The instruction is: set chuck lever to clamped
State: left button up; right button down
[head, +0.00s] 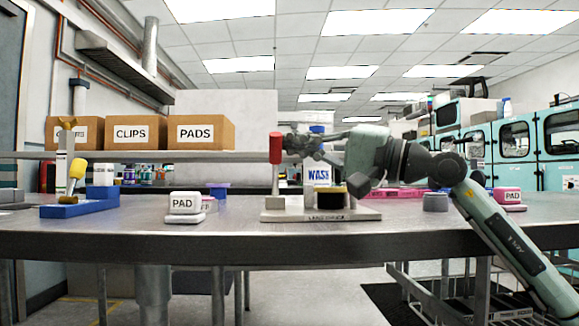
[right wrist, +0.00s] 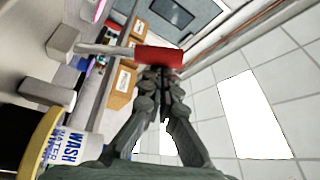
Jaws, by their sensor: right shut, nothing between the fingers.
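The chuck lever has a red grip (head: 275,148) on a thin grey stem and stands upright at the left end of the labelled chuck base (head: 370,214). In the right wrist view the red grip (right wrist: 158,56) lies across the fingertips. My right gripper (head: 291,144) is shut and empty, with its tips right beside the red grip, on its right side; the wrist view also shows the closed tips (right wrist: 160,74) at the grip. Whether they touch it I cannot tell. A dark round part with a yellowish top (head: 331,198) sits on the base. My left gripper is not in view.
A white wash container (head: 318,174) stands behind the chuck. A white PAD box (head: 185,203) is left of it, and a blue fixture with a yellow-handled lever (head: 76,172) is farther left. A grey cylinder (head: 435,202) stands right, under my forearm. The front table edge is clear.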

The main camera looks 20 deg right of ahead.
jog(key=shift+s+a+f+n, duration=0.1)
jog(key=shift+s+n, duration=0.1)
jog(key=shift+n, duration=0.1)
dwell(0.4)
jog(key=shift+f, duration=0.1)
jog(key=v, duration=1.1)
jog(key=shift+d+f, duration=0.15)
jog(key=shift+d, duration=0.15)
jog(key=shift+s+d+y, duration=0.15)
jog(key=shift+s+y, duration=0.05)
jog(key=shift+y, duration=0.1)
